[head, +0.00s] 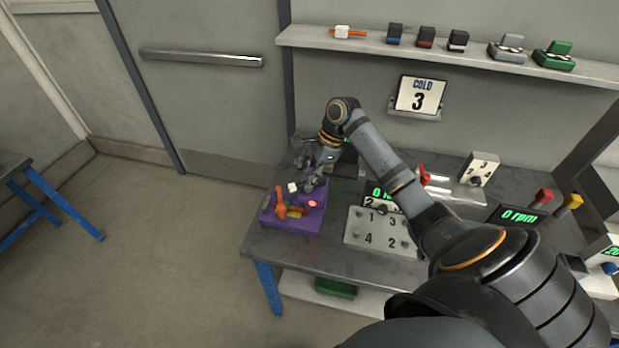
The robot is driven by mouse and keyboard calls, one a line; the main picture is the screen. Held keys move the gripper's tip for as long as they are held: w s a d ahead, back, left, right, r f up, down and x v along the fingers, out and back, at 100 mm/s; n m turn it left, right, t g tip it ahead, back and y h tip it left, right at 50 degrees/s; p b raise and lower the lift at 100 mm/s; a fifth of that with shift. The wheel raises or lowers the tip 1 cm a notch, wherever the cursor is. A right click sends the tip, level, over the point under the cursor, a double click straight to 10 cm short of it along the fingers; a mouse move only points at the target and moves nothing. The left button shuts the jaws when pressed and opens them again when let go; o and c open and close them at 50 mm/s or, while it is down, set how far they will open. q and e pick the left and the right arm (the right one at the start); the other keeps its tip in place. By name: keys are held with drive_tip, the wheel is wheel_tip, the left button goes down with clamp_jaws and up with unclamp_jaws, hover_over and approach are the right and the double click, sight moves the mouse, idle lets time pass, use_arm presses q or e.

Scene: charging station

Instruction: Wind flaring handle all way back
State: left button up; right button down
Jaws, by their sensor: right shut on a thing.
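A purple fixture (292,222) stands at the left end of the workbench. An orange lever (281,203) rises at its left side, and a small white block (292,187) sits near its back. A red light (312,204) glows on its right part. My right gripper (309,186) reaches down over the back of the fixture, just right of the white block, and is shut on the flaring handle. The handle is small and mostly hidden by the fingers, so its angle cannot be told. My left gripper is not in view.
A numbered plate (383,232) and a green readout (376,192) are right of the fixture, under my right arm.

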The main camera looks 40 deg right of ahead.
drive_tip(key=shift+r+n+g+p, duration=0.25)
drive_tip(key=shift+n+p, duration=0.4)
drive_tip(key=shift+p, duration=1.3)
drive_tip(key=shift+r+n+g+p, duration=0.25)
drive_tip(key=shift+n+p, duration=0.4)
drive_tip(key=shift+p, duration=1.25)
drive_tip(key=shift+w+f+n+g+p, duration=0.1)
drive_tip(key=shift+f+n+g+p, duration=0.1)
drive_tip(key=shift+n+p, duration=0.3)
drive_tip(key=shift+w+f+n+g+p, duration=0.1)
drive_tip(key=shift+n+g+p, duration=0.15)
drive_tip(key=shift+n, duration=0.35)
drive_tip(key=shift+f+n+g+p, duration=0.15)
drive_tip(key=shift+n+g+p, duration=0.4)
drive_tip(key=shift+n, duration=0.95)
drive_tip(key=c, duration=1.3)
unclamp_jaws()
drive_tip(key=v, duration=0.7)
drive_tip(key=shift+w, duration=0.1)
